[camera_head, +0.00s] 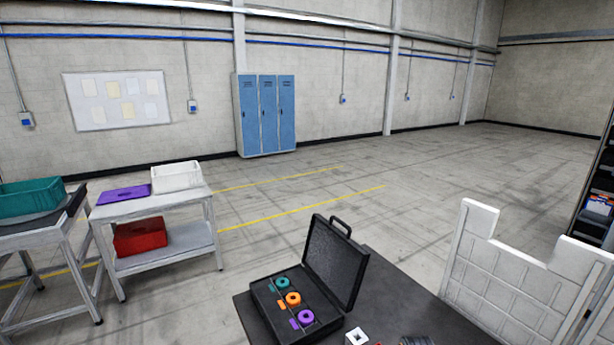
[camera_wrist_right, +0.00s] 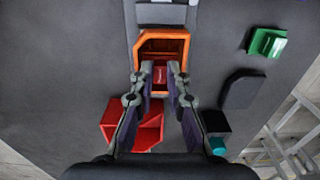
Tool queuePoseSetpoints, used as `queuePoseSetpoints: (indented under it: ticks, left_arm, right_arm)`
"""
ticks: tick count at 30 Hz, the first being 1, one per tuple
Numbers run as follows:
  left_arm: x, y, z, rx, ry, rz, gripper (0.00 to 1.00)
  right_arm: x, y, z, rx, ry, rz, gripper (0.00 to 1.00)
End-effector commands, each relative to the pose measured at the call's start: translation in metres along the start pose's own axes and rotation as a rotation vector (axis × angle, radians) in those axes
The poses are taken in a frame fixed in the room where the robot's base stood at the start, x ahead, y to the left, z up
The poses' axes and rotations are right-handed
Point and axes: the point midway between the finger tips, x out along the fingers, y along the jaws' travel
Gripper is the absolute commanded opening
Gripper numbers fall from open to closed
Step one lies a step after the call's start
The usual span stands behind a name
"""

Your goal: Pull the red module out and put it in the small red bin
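In the right wrist view, the red module (camera_wrist_right: 160,74) sits inside an orange angular housing (camera_wrist_right: 180,46). My right gripper (camera_wrist_right: 161,72) points at it, with one finger on each side of the red part. Whether the fingers touch or grip it cannot be told. A small open red bin (camera_wrist_right: 150,133) with slanted sides lies left of and below the housing, partly hidden behind the left finger. My left gripper is in neither view.
A green holder (camera_wrist_right: 266,42), a dark flat block (camera_wrist_right: 243,90) and a black box with a teal part (camera_wrist_right: 217,145) lie right of the gripper. In the head view, an open black case (camera_head: 262,301) holds teal, orange and purple rings. A larger red crate (camera_head: 140,236) sits on a distant cart.

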Motion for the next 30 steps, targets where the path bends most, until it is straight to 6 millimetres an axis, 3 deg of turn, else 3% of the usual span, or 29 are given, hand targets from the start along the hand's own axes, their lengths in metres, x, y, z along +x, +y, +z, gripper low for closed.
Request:
queuePoseSetpoints:
  ticks: [30]
  left_arm:
    - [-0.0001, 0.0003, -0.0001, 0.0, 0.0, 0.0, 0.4]
  right_arm:
    - [-0.0056, 0.0003, -0.0004, 0.0, 0.001, 0.001, 0.0]
